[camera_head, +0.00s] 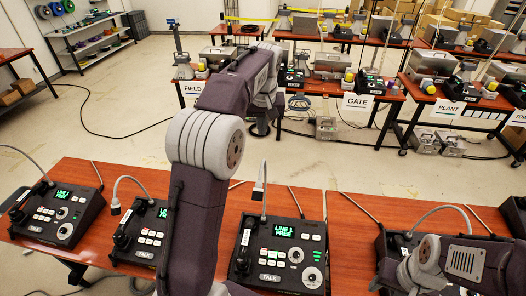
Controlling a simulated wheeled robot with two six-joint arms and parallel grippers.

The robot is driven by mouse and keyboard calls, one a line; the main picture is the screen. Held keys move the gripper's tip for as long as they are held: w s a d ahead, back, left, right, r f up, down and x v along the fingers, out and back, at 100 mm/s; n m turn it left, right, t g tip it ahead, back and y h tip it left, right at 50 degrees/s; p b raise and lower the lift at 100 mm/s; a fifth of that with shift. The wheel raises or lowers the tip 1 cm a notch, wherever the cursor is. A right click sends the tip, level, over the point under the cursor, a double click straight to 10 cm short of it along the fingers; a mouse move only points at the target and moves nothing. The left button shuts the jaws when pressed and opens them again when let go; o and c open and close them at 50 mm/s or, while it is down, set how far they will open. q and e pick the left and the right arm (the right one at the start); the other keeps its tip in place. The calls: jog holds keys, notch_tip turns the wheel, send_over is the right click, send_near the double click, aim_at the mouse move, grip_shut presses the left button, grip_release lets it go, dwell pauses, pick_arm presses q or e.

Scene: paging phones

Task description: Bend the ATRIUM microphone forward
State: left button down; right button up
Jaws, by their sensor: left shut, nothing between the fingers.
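No ATRIUM label is readable, so I cannot tell which microphone bears that name. The far-left phone (62,215) has a microphone arched left. My left arm rises across the middle; its gripper (262,130) is shut and empty beyond the near table, above the microphone tip. My right gripper is not visible.
My right forearm covers much of a phone (398,243) at the right, whose gooseneck (440,208) curves above it. Open floor (130,140) lies between.

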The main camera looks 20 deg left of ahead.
pick_arm(q)
jog(key=p+x, duration=0.1)
jog(key=x, duration=0.2)
jog(key=s+d+p+x, duration=0.1)
jog(key=x, duration=0.2)
jog(key=p+x, duration=0.1)
jog(key=x, duration=0.2)
jog(key=shift+s+d+f, duration=0.15)
jog(key=shift+s+f, duration=0.2)
jog(key=shift+f, duration=0.15)
jog(key=shift+s+d+f, duration=0.1)
jog(key=shift+s+d, duration=0.1)
jog(key=shift+s, duration=0.15)
pick_arm(e)
jog(key=r, duration=0.1)
jog(key=w+r, duration=0.1)
jog(key=shift+r, duration=0.35)
pick_arm(q)
jog(key=shift+a, duration=0.1)
